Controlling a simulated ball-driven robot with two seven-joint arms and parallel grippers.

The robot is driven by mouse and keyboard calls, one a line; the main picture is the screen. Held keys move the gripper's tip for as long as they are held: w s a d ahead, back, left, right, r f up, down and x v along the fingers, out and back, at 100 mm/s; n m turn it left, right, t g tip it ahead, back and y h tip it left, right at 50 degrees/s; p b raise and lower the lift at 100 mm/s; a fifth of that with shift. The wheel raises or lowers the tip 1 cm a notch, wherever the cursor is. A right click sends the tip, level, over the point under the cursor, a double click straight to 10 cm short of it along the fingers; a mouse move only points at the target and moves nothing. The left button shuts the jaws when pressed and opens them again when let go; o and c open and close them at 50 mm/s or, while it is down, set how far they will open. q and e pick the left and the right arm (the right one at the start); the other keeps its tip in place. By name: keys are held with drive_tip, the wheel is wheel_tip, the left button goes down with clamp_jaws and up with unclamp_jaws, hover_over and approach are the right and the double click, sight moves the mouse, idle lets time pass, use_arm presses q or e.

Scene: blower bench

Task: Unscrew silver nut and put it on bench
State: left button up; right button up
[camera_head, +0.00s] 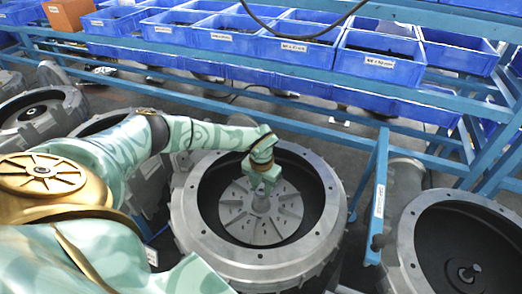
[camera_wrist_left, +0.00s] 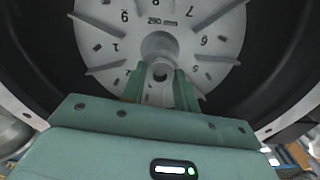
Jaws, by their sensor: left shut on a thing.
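The blower housing (camera_head: 187,215) is a large round grey casing with a dark inside. A grey finned impeller disc (camera_head: 240,225) sits in its middle. My left gripper (camera_head: 262,188) reaches down from above to the disc's centre. In the left wrist view its two green fingers (camera_wrist_left: 160,92) are on either side of the small silver nut (camera_wrist_left: 160,71) at the hub. The fingers are shut on the nut, which lines up with the hub. I cannot tell whether any thread still holds it. The fingers hide part of the nut. My right gripper is in neither view.
A blue rack with several blue labelled bins (camera_head: 380,58) runs along the back. A blue upright post (camera_head: 376,195) stands right of the housing. Another round housing (camera_head: 408,235) with a centre stud is at the right. More grey housings (camera_head: 42,117) stand at the left.

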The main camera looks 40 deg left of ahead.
use_arm(q)
drive_tip(key=n, duration=0.7)
drive_tip(key=shift+s+d+f, duration=0.15)
drive_tip(key=shift+d, duration=0.05)
drive_tip(key=n, duration=0.4)
drive_tip(key=shift+n, duration=0.4)
drive_tip(key=n, duration=0.3)
drive_tip(key=o, duration=0.8)
drive_tip(key=shift+o, duration=0.2)
drive_tip(key=shift+d, duration=0.1)
